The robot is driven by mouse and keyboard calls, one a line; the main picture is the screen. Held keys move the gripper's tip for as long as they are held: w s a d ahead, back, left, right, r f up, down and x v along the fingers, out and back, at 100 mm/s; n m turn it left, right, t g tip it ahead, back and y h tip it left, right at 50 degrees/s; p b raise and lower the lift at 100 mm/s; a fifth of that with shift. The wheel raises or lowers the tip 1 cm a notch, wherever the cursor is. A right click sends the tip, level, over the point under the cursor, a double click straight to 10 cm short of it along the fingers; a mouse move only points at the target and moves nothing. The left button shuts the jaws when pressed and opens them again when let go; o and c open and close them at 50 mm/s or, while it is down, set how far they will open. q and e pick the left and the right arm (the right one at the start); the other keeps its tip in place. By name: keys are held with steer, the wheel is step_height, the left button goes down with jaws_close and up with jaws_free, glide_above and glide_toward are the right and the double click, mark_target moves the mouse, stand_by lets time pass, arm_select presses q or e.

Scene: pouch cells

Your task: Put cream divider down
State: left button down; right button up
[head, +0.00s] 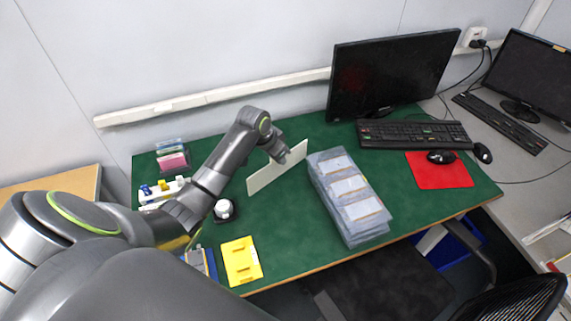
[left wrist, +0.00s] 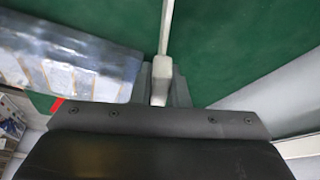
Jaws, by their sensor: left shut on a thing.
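The cream divider (head: 277,167) is a thin, flat panel standing on edge over the green table in the head view. My left gripper (head: 283,155) is shut on its upper edge, near the panel's right end. In the left wrist view the divider (left wrist: 167,28) shows edge-on as a thin pale strip running up from the left gripper (left wrist: 160,88). I cannot tell whether its lower edge touches the table. My right gripper is in neither view.
A stack of clear pouches (head: 349,196) lies just right of the divider. A yellow tray (head: 241,261) and a round black-and-white item (head: 224,209) are to the left. A monitor (head: 392,73) and keyboard (head: 414,133) stand at the back right. Green table (head: 290,225) is bare in front of the divider.

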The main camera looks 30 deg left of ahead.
mark_target(279, 166)
arm_select(q)
steer(key=shift+f, duration=2.25)
steer(key=shift+f, duration=0.1)
steer(key=c, duration=1.4)
jaws_free()
